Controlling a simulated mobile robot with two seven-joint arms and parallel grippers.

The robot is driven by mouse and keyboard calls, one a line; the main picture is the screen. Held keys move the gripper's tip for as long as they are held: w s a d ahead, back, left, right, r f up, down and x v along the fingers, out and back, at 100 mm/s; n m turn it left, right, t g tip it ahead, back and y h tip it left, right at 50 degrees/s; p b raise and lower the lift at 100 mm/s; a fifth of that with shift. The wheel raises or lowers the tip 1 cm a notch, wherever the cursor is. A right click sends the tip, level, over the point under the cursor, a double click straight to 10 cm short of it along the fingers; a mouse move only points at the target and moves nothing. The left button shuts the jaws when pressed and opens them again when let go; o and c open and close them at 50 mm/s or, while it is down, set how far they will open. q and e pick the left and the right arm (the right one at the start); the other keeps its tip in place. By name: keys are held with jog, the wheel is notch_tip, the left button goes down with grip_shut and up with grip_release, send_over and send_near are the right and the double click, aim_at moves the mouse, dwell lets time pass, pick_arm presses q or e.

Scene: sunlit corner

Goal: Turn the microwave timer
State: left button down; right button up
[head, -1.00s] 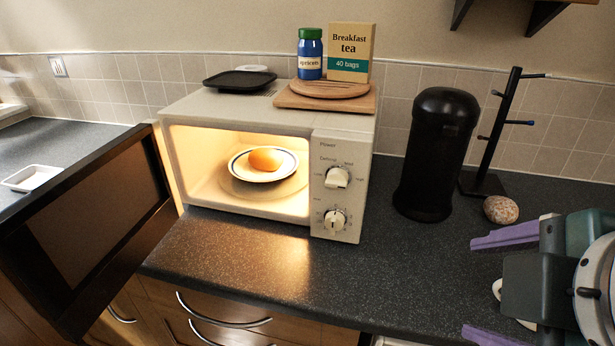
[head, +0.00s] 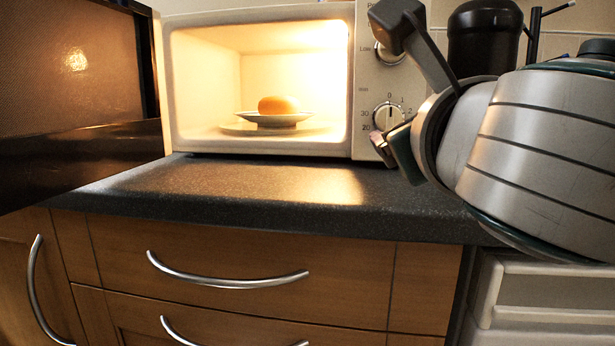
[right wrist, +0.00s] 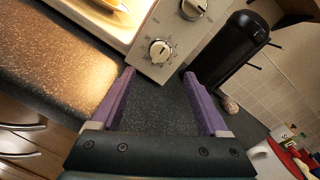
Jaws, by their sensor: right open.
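The white microwave (head: 265,17) stands on the dark counter with its door (head: 75,85) swung open to the left and its inside lit. The timer knob (head: 388,116) is the lower dial on its right panel; it also shows in the right wrist view (right wrist: 160,50). My right gripper (head: 382,144) is at the panel's lower edge, mostly hidden behind my wrist. In the right wrist view its purple fingers (right wrist: 158,72) are spread and empty, with the timer knob ahead between them, apart from both. My left gripper is out of view.
An orange-brown round item (head: 278,104) sits on a plate (head: 272,119) inside the microwave. The power knob (head: 388,52) is above the timer. A black canister (head: 484,38) stands to the right. Drawers with curved handles (head: 228,280) are below the counter (head: 260,185).

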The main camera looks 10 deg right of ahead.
aim_at(391, 119)
jog(key=shift+w+f+n, duration=0.15)
jog(key=shift+f+n, duration=0.1)
jog(key=shift+n, duration=0.05)
jog(key=shift+w, duration=0.25)
jog(key=w+b, duration=0.1)
jog(key=w, duration=0.1)
jog(key=w+d+b, duration=0.1)
jog(key=w, duration=0.4)
jog(key=shift+w+d+b, duration=0.3)
jog(key=shift+w+b, duration=0.1)
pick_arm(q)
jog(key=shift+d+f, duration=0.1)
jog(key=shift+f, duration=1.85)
pick_arm(e)
jog(key=shift+w+d+r, duration=0.15)
jog(key=shift+w, duration=0.6)
grip_shut()
